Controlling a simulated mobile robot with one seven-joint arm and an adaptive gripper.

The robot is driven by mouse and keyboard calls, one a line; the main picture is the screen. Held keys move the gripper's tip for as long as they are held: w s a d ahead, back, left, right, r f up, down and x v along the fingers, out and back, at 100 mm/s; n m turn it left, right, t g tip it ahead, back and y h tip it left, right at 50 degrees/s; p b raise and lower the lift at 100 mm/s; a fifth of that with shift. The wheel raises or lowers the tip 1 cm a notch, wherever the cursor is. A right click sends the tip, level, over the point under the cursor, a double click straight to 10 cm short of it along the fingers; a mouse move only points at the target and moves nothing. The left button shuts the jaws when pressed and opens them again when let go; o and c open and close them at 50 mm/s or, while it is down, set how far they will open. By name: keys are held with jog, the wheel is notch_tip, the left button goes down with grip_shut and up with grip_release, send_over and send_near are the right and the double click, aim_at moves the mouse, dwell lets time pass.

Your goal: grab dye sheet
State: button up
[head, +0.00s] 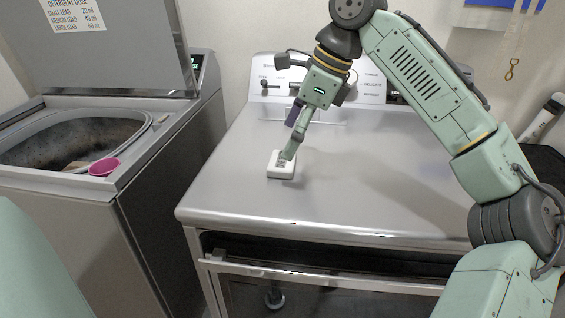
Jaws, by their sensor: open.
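A small white box-like holder (281,173) lies on the metal top of the front-loading machine, left of its middle. It has an opening in its top; whether a dye sheet is in it is too small to tell, and I see no separate sheet. My gripper (286,156) points down with its fingertips at the holder's opening, over its far side. It is open. The fingers hide part of the opening, and I cannot tell whether they touch anything inside.
The metal top (370,185) is otherwise clear. A control panel (262,83) stands at its back. On the left is a topload washer (120,190) with its lid (120,45) raised and a pink cup (104,166) on its rim. The front-loader's door (330,285) is below.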

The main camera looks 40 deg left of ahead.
aim_at(282, 164)
jog(key=x, duration=0.4)
jog(key=shift+s+d+f, duration=0.1)
jog(key=shift+s+f, duration=0.1)
jog(key=shift+s, duration=0.05)
jog(key=shift+c, duration=0.2)
jog(key=c, duration=0.8)
